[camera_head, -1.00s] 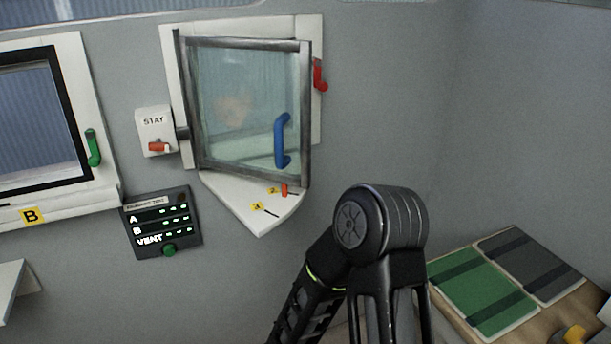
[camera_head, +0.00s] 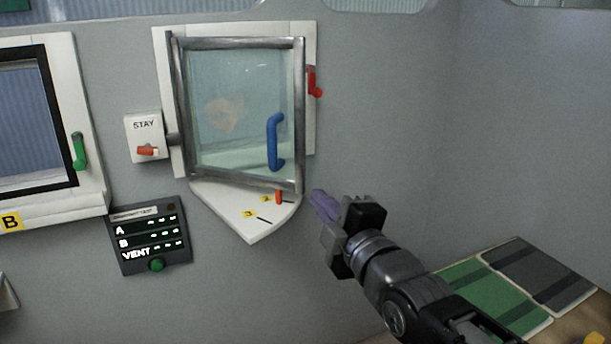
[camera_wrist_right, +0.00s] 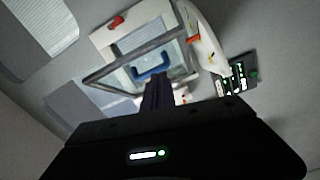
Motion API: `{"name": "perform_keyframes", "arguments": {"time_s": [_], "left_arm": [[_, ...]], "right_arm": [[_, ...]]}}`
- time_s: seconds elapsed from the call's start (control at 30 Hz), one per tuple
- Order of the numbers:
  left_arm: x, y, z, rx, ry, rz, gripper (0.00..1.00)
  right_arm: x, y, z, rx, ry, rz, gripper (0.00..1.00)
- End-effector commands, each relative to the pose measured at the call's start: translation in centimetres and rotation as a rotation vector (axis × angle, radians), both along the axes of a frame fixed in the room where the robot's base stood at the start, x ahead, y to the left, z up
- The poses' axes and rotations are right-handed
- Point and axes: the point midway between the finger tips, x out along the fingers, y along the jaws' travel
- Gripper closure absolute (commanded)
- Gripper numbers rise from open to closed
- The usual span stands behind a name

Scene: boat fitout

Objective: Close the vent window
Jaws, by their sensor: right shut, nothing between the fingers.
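The vent window (camera_head: 235,112) stands swung open from its white frame, hinged on the left, with a grey metal rim and clear glass. Its blue handle (camera_head: 275,142) is on the right part of the pane; the handle also shows in the right wrist view (camera_wrist_right: 152,72). A red latch (camera_head: 313,82) sits on the frame's right side. Below the pane is a white quadrant plate (camera_head: 250,215) with number tags and an orange peg (camera_head: 279,197). My right gripper (camera_head: 318,198) is shut and empty, just right of the plate and below the pane's lower right corner. My left gripper is out of view.
A STAY box (camera_head: 145,137) with an orange lever is left of the window. A dark panel (camera_head: 150,238) reads A, B, VENT. Window B (camera_head: 40,120) with a green handle is far left. Green and dark folders (camera_head: 487,295) lie at lower right. The wall right of the vent is clear.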

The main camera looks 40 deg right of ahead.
Motion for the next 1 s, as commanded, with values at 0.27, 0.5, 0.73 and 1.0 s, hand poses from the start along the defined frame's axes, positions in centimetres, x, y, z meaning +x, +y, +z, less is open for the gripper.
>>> {"name": "perform_keyframes", "arguments": {"time_s": [0.27, 0.5, 0.73, 1.0], "left_arm": [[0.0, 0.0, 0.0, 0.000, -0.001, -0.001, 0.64], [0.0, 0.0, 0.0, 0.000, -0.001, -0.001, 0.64], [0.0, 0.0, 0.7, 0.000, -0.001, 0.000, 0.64], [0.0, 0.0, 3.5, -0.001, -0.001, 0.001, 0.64]], "right_arm": [[0.1, 0.1, -0.5, -0.228, 0.078, 0.002, 1.00], [0.1, 0.1, -0.5, -0.229, 0.078, 0.002, 1.00], [0.7, 0.0, -0.3, -0.226, 0.080, 0.004, 1.00], [3.6, -0.7, 0.1, -0.223, 0.083, 0.006, 1.00]]}}
